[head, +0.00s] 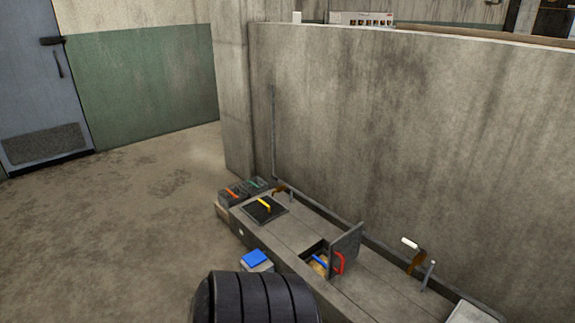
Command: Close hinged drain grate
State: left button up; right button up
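A grey hinged plate with a red handle (338,263) stands raised at the edge of a square opening in the long grey bench, right of the picture's middle. I take this plate (347,243) to be the grate. Inside the opening (314,256) a tan thing and a blue piece show in part. A second, dark square panel with a yellow handle (264,205) lies flat further left on the bench. Neither of my grippers is in the head view.
The concrete wall (400,140) runs close behind the bench (285,229). A blue-topped box (256,258) stands by its front side, and dark boxes (243,190) at its far left end. A brown thing with a white top (414,256) stands to the right. Floor at left is clear.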

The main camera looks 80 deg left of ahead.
aim_at(344, 250)
jog(key=u, duration=2)
